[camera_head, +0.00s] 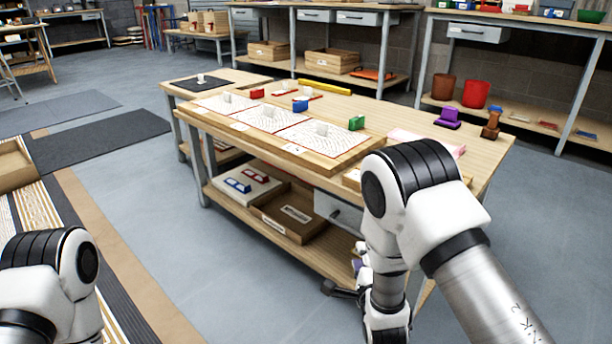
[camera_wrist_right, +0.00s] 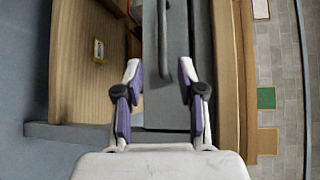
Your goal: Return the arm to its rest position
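My right arm (camera_head: 400,230) comes in from the right and bends down in front of the workbench's near end, with its wrist low, below the tabletop. In the right wrist view my right gripper (camera_wrist_right: 160,102) is open, its purple-padded fingers apart with nothing held between them. A grey drawer front with a bar handle (camera_wrist_right: 163,40) lies beyond the fingers. I cannot tell the exact gap to it. My left arm (camera_head: 50,285) shows only as a bent joint at the bottom left; its gripper is out of view.
The wooden workbench (camera_head: 478,160) bears mosaic panels (camera_head: 270,118), colored blocks and a purple piece (camera_head: 447,118). Its lower shelf holds an open box (camera_head: 292,217) and a white tray (camera_head: 245,186). Open floor (camera_head: 160,210) lies left of the bench.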

